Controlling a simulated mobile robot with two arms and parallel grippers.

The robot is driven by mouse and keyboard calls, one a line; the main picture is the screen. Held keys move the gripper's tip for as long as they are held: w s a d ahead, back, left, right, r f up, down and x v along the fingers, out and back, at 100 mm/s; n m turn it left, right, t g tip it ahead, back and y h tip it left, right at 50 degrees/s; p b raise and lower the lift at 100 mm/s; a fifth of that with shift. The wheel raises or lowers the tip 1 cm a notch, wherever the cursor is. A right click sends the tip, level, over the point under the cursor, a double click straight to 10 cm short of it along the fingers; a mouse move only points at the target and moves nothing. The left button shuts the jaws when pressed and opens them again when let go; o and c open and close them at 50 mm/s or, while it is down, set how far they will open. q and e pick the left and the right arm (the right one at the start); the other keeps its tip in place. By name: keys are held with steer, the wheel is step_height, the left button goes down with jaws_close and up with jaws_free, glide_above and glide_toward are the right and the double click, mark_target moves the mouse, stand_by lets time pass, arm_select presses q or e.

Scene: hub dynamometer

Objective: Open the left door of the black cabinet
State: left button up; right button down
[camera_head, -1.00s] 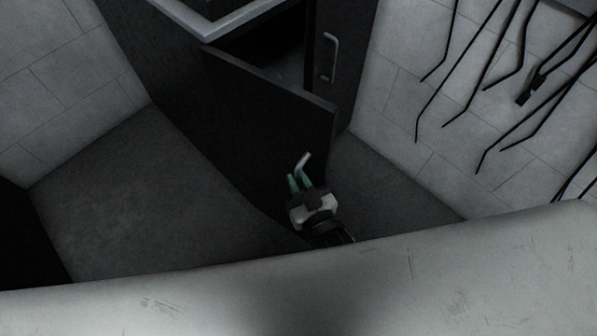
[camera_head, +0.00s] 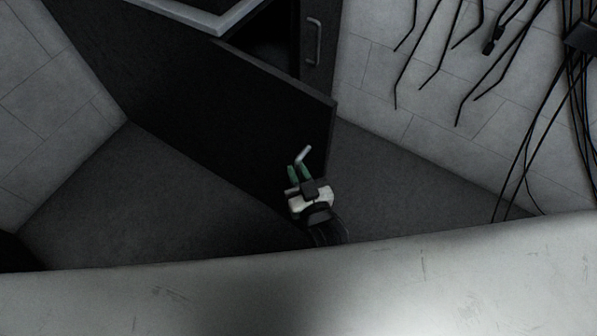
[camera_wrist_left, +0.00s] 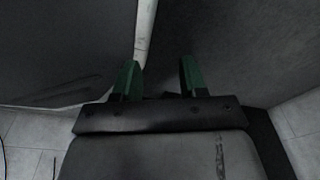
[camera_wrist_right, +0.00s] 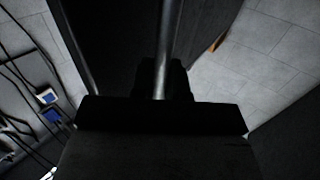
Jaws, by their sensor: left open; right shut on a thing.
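The black cabinet's left door (camera_head: 250,110) stands partly open, swung out toward me from the cabinet. Its metal handle (camera_head: 304,154) is near the door's free edge. My right gripper (camera_head: 300,172), with green fingers, is at this handle. In the right wrist view the gripper (camera_wrist_right: 165,78) is shut on the handle bar (camera_wrist_right: 172,35). The right door (camera_head: 314,75) is closed, with its own handle (camera_head: 315,42). My left gripper (camera_wrist_left: 160,78) shows only in its wrist view. It is open, and a pale strip or edge runs just beyond its fingertips.
A light grey frame (camera_head: 215,20) sits at the top, above the cabinet opening. Black cables (camera_head: 480,60) hang on the tiled wall at right. Dark floor (camera_head: 120,200) is clear left of the door. A pale, scratched surface (camera_head: 420,275) fills the front.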

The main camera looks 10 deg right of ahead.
steer(key=shift+w+r, duration=0.1)
steer(key=shift+r, duration=0.05)
steer(key=c, duration=1.1)
jaws_free()
steer(key=shift+a, duration=0.1)
steer(key=shift+c, duration=0.2)
steer(key=shift+s, duration=0.45)
arm_select(q)
steer(key=shift+s+a+f+p, duration=0.15)
steer(key=shift+s+f+p, duration=0.25)
steer(key=shift+s, duration=0.45)
arm_select(e)
steer(key=v, duration=1)
arm_select(q)
steer(key=shift+s, duration=0.2)
arm_select(e)
steer(key=shift+w, duration=0.1)
